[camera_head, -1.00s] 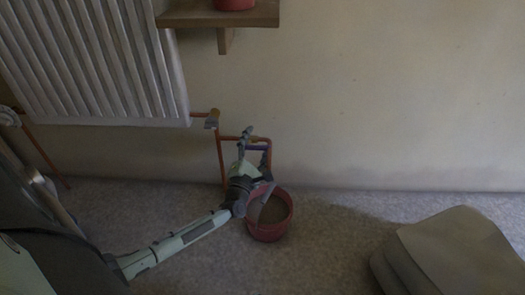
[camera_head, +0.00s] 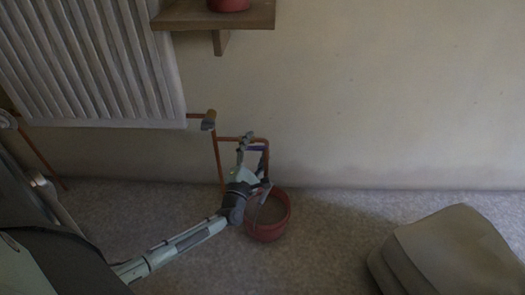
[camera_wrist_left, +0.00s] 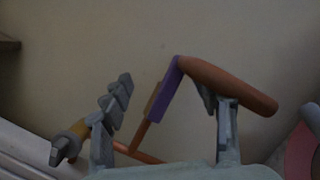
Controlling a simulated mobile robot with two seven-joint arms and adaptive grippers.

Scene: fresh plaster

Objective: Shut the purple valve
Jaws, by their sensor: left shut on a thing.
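The purple valve (camera_head: 256,149) shows as a small purple bar on the copper pipework, low at the wall right of the radiator. In the left wrist view its purple lever (camera_wrist_left: 168,88) stands tilted beside a thick orange-brown pipe piece (camera_wrist_left: 230,85). My left gripper (camera_head: 252,160) reaches up to the pipework, its fingers on both sides of the purple lever. In the left wrist view the gripper (camera_wrist_left: 165,125) has its fingers apart, shut on the valve; the exact contact is hard to see. My right gripper is not in view.
A red bucket (camera_head: 283,222) stands on the floor just under and right of my gripper. A radiator (camera_head: 90,60) hangs at upper left. A wooden shelf (camera_head: 185,15) is above. A grey-beige stack (camera_head: 450,245) lies at lower right. Floor between is clear.

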